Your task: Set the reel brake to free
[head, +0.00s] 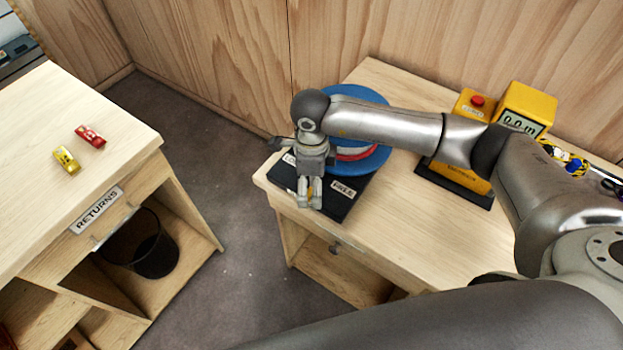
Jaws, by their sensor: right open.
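The reel (376,153) is a blue disc with a red and white ring, on a black base (346,203) at the left end of the right-hand bench. A "FREE" label (343,189) shows on the base's right side; another label to the left is partly hidden. My right gripper (310,203) is open, pointing down over the front of the base. A small orange-yellow part (310,192) shows between its fingers; whether they touch it I cannot tell. The brake lever is mostly hidden by the gripper. My left gripper is not in view.
A yellow device with a "0.0 m" display (521,123) and a red-button box (476,103) stand at the back of the bench (420,235). A "RETURNS" counter (50,120) at left holds red (90,137) and yellow (66,160) items. Floor lies between.

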